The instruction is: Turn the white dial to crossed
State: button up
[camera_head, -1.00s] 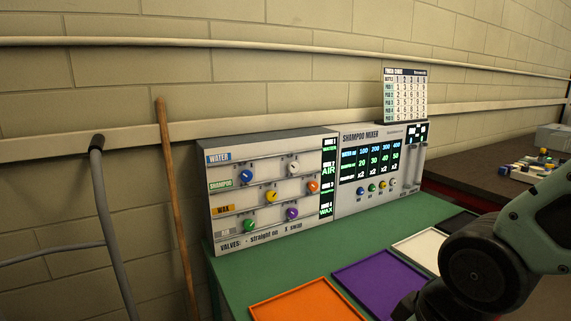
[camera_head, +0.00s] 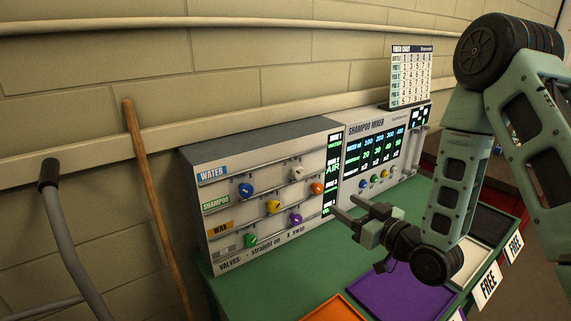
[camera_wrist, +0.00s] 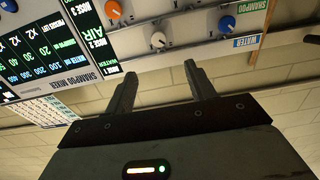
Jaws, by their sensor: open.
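The white dial (camera_head: 297,172) sits at the upper right of the grey valve panel (camera_head: 262,160), on the water row. In the wrist view, which is upside down, the white dial (camera_wrist: 158,40) lies just beyond and between the fingertips, apart from them. My gripper (camera_head: 348,207) is open and empty, in front of the panel's lower right side, pointing toward it. Both fingers of the gripper (camera_wrist: 161,72) show in the wrist view. The dial's exact pointer direction is too small to tell.
Blue (camera_head: 246,190), orange (camera_head: 317,188), yellow (camera_head: 273,206), purple (camera_head: 295,219) and green (camera_head: 250,240) dials sit nearby on the panel. The shampoo mixer (camera_head: 372,150) stands to the right. A purple tray (camera_head: 400,295) lies on the green table below my arm. A wooden pole (camera_head: 155,200) leans at left.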

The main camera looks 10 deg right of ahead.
aim_at(300, 173)
jog(key=p+x, duration=0.1)
jog(key=x, duration=0.4)
jog(key=r+p+x, duration=0.1)
jog(key=p+x, duration=0.1)
jog(key=x, duration=0.3)
jog(key=p+x, duration=0.1)
jog(key=x, duration=0.5)
jog(key=shift+d+r, duration=0.15)
jog(key=shift+d, duration=0.05)
jog(key=shift+p+x, duration=0.45)
jog(key=shift+x, duration=0.4)
jog(key=c, duration=1)
